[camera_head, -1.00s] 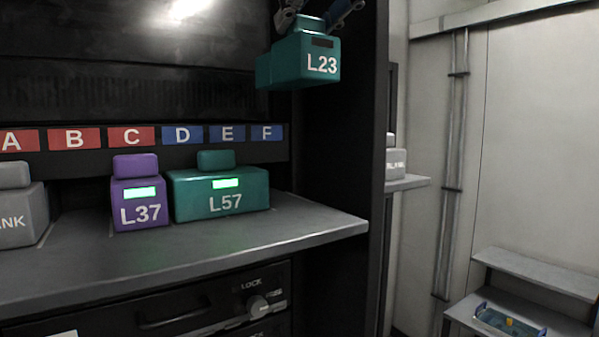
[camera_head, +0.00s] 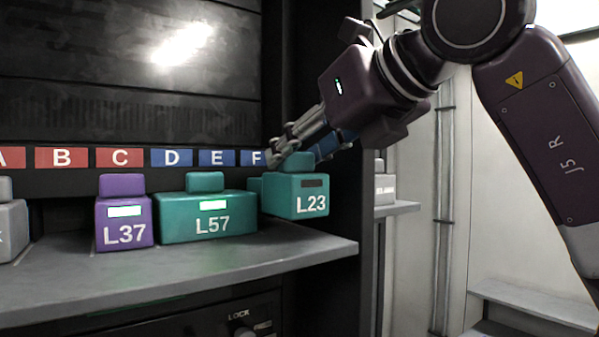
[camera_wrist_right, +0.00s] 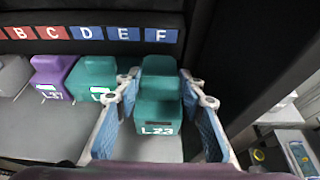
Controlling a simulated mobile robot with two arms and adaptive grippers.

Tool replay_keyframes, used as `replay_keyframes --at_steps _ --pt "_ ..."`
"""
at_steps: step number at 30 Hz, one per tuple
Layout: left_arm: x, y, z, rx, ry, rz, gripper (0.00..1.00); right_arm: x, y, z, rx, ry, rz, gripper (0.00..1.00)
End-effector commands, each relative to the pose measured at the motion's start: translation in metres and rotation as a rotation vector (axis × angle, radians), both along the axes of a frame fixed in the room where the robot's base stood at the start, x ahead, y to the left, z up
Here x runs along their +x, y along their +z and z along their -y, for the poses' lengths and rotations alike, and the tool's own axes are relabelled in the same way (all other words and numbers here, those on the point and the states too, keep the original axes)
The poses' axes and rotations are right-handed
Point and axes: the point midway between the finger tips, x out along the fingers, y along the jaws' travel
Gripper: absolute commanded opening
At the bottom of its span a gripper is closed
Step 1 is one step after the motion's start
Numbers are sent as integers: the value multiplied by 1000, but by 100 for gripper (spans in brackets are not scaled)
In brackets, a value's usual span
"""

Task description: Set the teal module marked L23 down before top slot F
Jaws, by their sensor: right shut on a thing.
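The teal module L23 (camera_head: 296,195) has a dark display and is upright at the right end of the shelf, right of L57. It also shows in the right wrist view (camera_wrist_right: 158,108), lined up below the blue label F (camera_wrist_right: 161,36). My right gripper (camera_head: 300,150) comes down from the upper right and is shut on L23's top; its blue-padded fingers flank the module in the wrist view. L23's underside looks a little above the shelf, but I cannot tell whether it touches. The label F (camera_head: 257,158) is partly covered by the gripper in the head view. My left gripper is not in view.
The teal module L57 (camera_head: 212,226) and purple module L37 (camera_head: 123,224), both with green-lit displays, stand to the left on the grey shelf (camera_head: 200,275). A grey module (camera_head: 10,232) is at far left. The dark cabinet side wall (camera_head: 345,200) is close on the right.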

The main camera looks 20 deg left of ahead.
Motion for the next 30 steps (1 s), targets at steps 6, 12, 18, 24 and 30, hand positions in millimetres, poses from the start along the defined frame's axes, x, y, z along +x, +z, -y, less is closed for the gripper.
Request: replay_keyframes --at_steps 6,12,18,24,30 --pt "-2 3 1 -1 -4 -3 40 1 -23 0 2 1 0 0" --pt "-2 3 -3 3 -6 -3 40 0 -26 0 2 -1 3 0" --pt "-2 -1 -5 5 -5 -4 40 0 -30 0 1 -1 2 0" --pt "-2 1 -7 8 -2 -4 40 0 -29 0 0 0 0 54" --pt "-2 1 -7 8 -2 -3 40 0 -29 0 0 0 0 54"
